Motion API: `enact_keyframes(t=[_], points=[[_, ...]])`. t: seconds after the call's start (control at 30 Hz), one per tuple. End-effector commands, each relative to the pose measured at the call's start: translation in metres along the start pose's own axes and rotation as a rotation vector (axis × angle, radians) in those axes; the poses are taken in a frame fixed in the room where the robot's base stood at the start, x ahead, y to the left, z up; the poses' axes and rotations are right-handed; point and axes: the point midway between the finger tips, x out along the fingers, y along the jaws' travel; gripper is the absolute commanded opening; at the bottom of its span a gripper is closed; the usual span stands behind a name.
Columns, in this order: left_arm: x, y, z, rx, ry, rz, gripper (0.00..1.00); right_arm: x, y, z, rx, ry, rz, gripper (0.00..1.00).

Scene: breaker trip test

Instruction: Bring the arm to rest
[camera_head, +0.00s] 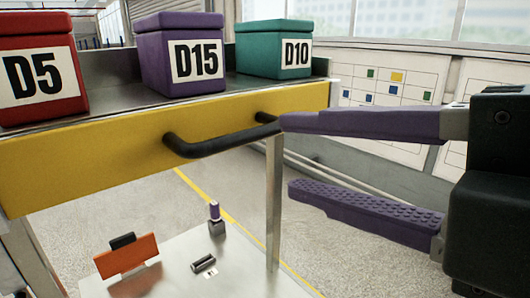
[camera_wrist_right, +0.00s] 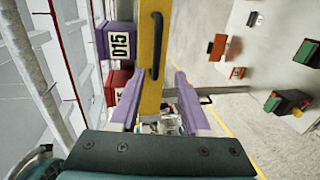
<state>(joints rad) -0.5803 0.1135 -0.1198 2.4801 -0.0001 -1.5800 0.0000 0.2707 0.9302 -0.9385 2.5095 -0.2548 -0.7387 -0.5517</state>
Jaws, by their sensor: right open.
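My right gripper (camera_head: 289,156) comes in from the right of the head view. Its two purple fingers are spread wide apart with nothing between them. The upper fingertip overlaps the right end of a black bar handle (camera_head: 220,143) in the picture; whether they touch I cannot tell. The handle is fixed to a yellow front panel (camera_head: 80,165). In the right wrist view the open fingers (camera_wrist_right: 158,82) point towards the yellow panel (camera_wrist_right: 147,85), and the handle (camera_wrist_right: 157,45) shows beyond their tips. My left gripper is in neither view.
A red D5 box (camera_head: 35,65), a purple D15 box (camera_head: 180,55) and a teal D10 box (camera_head: 272,48) stand on the shelf above the panel. Below is a pale surface with an orange piece (camera_head: 127,257) and small parts. Open floor (camera_head: 330,245) lies under the gripper.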

Motion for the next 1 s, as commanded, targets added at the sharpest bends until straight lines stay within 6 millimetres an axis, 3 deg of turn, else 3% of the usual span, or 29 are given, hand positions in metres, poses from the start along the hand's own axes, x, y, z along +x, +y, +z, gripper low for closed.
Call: enact_keyframes(t=[0.17,0.3,0.37,0.43,0.6,0.7,0.8,1.0], points=[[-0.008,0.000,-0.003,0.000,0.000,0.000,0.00,0.000,0.004,0.004,0.099,-0.039,-0.014,0.47],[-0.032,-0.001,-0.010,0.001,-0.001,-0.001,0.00,-0.007,0.000,0.025,0.483,-0.224,-0.091,0.47],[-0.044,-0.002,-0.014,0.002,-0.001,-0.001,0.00,-0.019,-0.015,0.037,0.713,-0.354,-0.152,0.47],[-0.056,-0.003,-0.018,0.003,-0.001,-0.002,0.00,-0.042,-0.043,0.048,0.980,-0.524,-0.236,0.47],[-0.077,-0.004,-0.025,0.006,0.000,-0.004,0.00,-0.115,-0.115,0.041,1.479,-0.928,-0.431,0.47],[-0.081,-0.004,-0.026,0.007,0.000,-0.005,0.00,-0.145,-0.137,0.029,1.617,-1.071,-0.495,0.47],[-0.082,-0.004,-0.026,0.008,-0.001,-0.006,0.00,-0.160,-0.148,0.023,1.676,-1.141,-0.526,0.47],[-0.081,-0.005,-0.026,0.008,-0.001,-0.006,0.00,-0.162,-0.151,0.022,1.687,-1.154,-0.531,0.47]])
